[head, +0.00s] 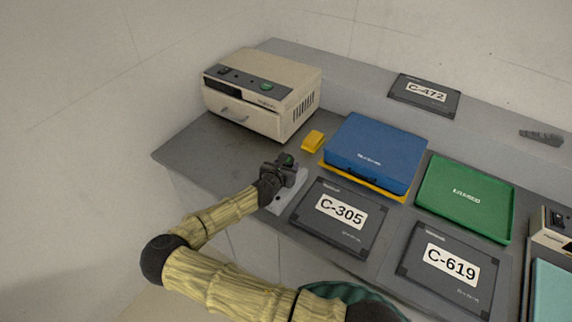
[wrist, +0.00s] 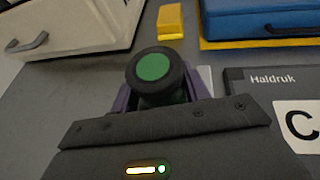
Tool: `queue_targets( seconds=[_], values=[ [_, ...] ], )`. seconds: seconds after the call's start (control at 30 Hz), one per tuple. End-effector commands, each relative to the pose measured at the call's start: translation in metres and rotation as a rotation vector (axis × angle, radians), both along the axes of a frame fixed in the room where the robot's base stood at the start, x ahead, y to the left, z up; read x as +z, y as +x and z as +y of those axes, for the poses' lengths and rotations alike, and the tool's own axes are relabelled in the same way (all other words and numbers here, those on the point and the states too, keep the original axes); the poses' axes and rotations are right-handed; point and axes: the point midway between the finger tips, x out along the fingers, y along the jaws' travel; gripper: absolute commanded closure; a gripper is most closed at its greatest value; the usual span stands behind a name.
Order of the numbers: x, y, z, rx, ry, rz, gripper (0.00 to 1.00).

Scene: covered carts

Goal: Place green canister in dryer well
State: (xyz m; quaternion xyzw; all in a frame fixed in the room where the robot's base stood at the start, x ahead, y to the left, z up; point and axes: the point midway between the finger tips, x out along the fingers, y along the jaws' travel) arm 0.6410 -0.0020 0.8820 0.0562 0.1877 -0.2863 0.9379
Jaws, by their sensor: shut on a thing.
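A green canister (wrist: 152,68) with a dark rim around its green end shows in the wrist view. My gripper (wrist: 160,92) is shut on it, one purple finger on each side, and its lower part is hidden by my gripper. In the head view my gripper (head: 283,168) is over the left part of the counter, and only a small green spot of the canister (head: 289,159) shows. I see no open well that I can name as the dryer well. A beige machine (head: 262,92) with a shut, handled drawer stands behind my gripper; I cannot tell whether it is the dryer.
A pale grey plate (head: 291,193) lies under my gripper. A yellow block (head: 313,141) is just behind. A blue case (head: 376,150), dark covers C-305 (head: 341,240) and C-619 (head: 448,288), and a green lid (head: 466,196) fill the right. A beige device (head: 552,228) stands at the right edge.

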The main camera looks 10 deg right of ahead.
Motion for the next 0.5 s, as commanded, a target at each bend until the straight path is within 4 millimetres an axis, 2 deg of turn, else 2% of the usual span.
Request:
queue_targets(
  seconds=[0.27, 0.3, 0.4, 0.5],
  values=[
    [-0.0014, 0.0003, 0.0001, 0.000, 0.000, -0.001, 0.80],
    [-0.0020, 0.0001, 0.0001, 0.000, 0.000, -0.001, 0.52],
    [-0.0011, 0.0002, 0.0002, 0.000, 0.000, -0.001, 0.32],
    [-0.0010, 0.0003, 0.0002, 0.000, 0.000, -0.001, 0.32]
  ],
)
